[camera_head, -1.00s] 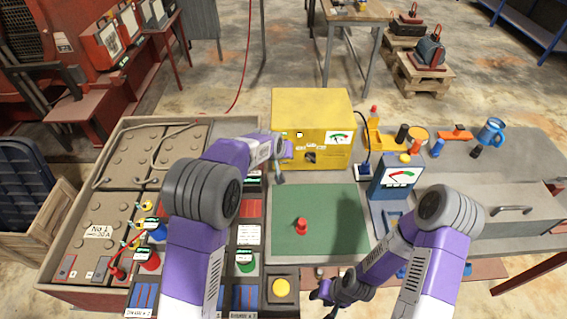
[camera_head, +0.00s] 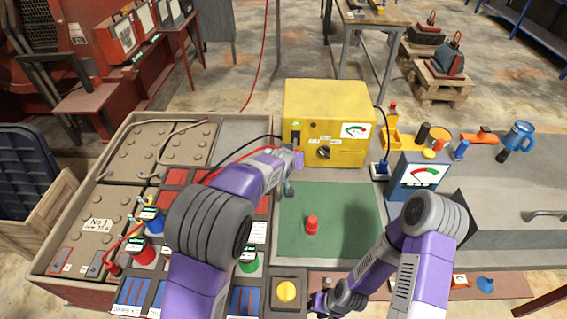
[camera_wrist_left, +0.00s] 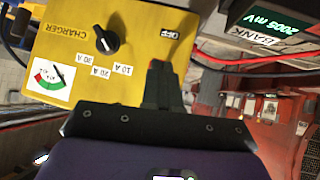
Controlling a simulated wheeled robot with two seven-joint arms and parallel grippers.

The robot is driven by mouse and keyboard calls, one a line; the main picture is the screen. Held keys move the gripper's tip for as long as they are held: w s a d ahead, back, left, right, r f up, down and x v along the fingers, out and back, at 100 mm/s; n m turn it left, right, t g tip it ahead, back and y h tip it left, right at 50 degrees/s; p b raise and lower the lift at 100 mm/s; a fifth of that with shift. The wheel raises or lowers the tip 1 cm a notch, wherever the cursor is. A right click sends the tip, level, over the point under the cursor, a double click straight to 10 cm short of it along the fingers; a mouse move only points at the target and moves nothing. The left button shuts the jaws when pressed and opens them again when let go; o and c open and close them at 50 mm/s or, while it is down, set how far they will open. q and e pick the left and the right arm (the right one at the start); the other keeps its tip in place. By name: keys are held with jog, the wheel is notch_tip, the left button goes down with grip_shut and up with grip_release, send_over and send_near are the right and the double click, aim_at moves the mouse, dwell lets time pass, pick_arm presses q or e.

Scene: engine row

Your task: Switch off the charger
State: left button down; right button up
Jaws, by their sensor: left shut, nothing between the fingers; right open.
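The yellow charger (camera_head: 350,98) stands at the back of the bench. Contact cannot be told. My right gripper (camera_head: 322,302) is open near the front edge.
Battery cells (camera_head: 95,205) fill the left. Black and red cables (camera_head: 235,153) run near my left arm.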

pick_arm(q)
jog(key=shift+d+r+t, duration=0.1)
jog(key=shift+r+t, duration=0.3)
jog(key=shift+r, duration=0.25)
pick_arm(e)
jog(key=shift+f, duration=0.6)
pick_arm(q)
jog(key=s+a+r+p, duration=0.1)
jog(key=s+r, duration=0.1)
jog(key=s, duration=0.4)
jog(key=s+a+r+p, duration=0.1)
jog(key=s+a+r, duration=0.1)
jog(key=s, duration=0.4)
jog(key=shift+s+r, duration=0.35)
jog(key=shift+s, duration=0.05)
pick_arm(e)
jog(key=shift+s+a+r, duration=0.15)
jog(key=shift+s+r, duration=0.1)
jog(key=shift+r, duration=0.2)
jog(key=shift+s+a+r, duration=0.1)
jog(key=shift+s+r, duration=0.1)
jog(key=shift+r, duration=0.25)
pick_arm(q)
jog(key=shift+a, duration=0.1)
